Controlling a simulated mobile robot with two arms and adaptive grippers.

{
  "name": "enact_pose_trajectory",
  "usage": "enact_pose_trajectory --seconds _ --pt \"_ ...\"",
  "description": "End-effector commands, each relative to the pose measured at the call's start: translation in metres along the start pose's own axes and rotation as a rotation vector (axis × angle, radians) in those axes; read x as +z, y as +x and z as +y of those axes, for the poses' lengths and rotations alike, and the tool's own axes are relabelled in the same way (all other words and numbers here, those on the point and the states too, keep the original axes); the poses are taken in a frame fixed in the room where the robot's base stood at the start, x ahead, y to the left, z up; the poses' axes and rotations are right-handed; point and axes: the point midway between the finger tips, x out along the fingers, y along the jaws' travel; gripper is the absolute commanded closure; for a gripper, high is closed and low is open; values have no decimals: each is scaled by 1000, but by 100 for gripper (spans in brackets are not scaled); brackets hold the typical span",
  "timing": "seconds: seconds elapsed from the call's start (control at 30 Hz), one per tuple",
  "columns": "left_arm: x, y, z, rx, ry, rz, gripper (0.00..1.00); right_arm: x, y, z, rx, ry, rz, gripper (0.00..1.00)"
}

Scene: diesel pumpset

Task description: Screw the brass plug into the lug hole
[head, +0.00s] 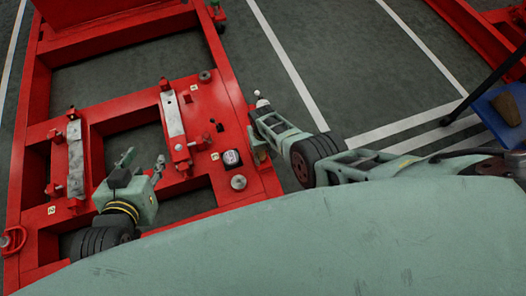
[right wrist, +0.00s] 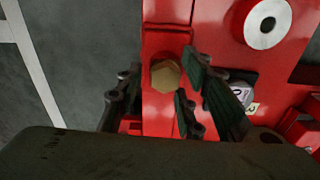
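The brass plug (right wrist: 165,75) shows its hexagonal head against a red lug (right wrist: 167,45) on the frame's edge in the right wrist view. How deep it sits in the hole, which is hidden behind the head, I cannot tell. My right gripper (right wrist: 157,100) is open, with its fingers apart on either side of the plug's line and no clear contact on the head. In the head view my right gripper (head: 262,108) is over the right edge of the red frame. My left gripper (head: 143,160) is open and empty above the frame's lower middle.
The red base frame (head: 110,110) has open bays and raised metal-topped rails (head: 172,113). A round pale disc (right wrist: 267,22) and a small round labelled part (right wrist: 240,93) lie near the lug. A blue tray (head: 490,112) is at far right.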

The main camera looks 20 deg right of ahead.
Motion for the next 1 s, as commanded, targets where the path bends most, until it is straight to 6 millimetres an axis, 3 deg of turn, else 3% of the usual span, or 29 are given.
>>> enact_pose_trajectory --seconds 0.53,0.77,1.0 --pt "0 0 -1 -2 2 -3 61 -2 -10 0 1 -2 4 64" --pt "0 0 -1 -2 1 -2 61 -1 -30 0 0 0 4 64" --pt "0 0 -1 -2 0 -2 61 -1 -62 0 0 -2 4 64"
